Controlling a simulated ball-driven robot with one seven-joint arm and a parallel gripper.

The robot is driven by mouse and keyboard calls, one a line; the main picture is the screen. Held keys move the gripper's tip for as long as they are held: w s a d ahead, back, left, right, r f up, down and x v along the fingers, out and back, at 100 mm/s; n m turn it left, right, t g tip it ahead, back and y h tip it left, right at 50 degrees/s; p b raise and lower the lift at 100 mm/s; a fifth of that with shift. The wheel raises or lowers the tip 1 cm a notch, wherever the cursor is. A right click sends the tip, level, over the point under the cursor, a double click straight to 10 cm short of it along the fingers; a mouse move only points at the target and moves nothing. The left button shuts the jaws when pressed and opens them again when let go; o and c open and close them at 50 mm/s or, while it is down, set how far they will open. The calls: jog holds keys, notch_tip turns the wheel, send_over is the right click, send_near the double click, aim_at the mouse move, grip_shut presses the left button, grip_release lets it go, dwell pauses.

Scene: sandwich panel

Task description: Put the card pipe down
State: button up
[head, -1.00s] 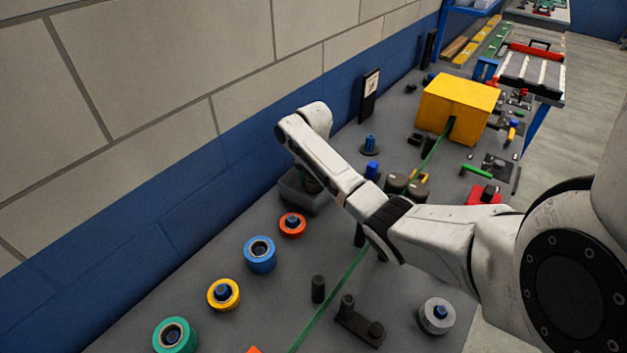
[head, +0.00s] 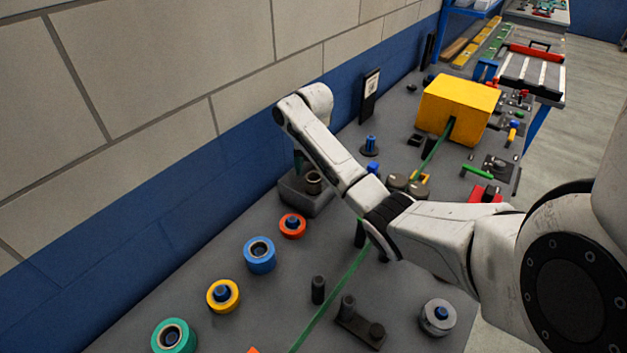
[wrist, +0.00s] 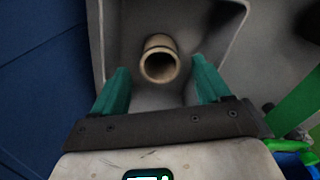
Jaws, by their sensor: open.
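The card pipe (wrist: 158,60) is a short tan tube in the grey tray (wrist: 220,22). In the wrist view its open end faces the camera, and it seems to stand on the tray floor. In the head view the pipe (head: 313,182) shows as a small dark ring inside the tray (head: 318,203), beside the blue wall band. My gripper (wrist: 160,80) is open, with its green fingers apart on either side of the pipe's line and a gap to each. In the head view one finger (head: 299,160) shows above the tray; the other is hidden.
Red (head: 292,226), blue (head: 260,255), yellow (head: 223,295) and green (head: 173,336) rolls stand in a row in front of the tray. A green strip (head: 335,295) runs along the bench to a yellow box (head: 460,105). The wall is close on the left.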

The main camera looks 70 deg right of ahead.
notch_tip(320, 180, up, 7)
jog(key=p, duration=0.2)
jog(key=shift+p, duration=0.35)
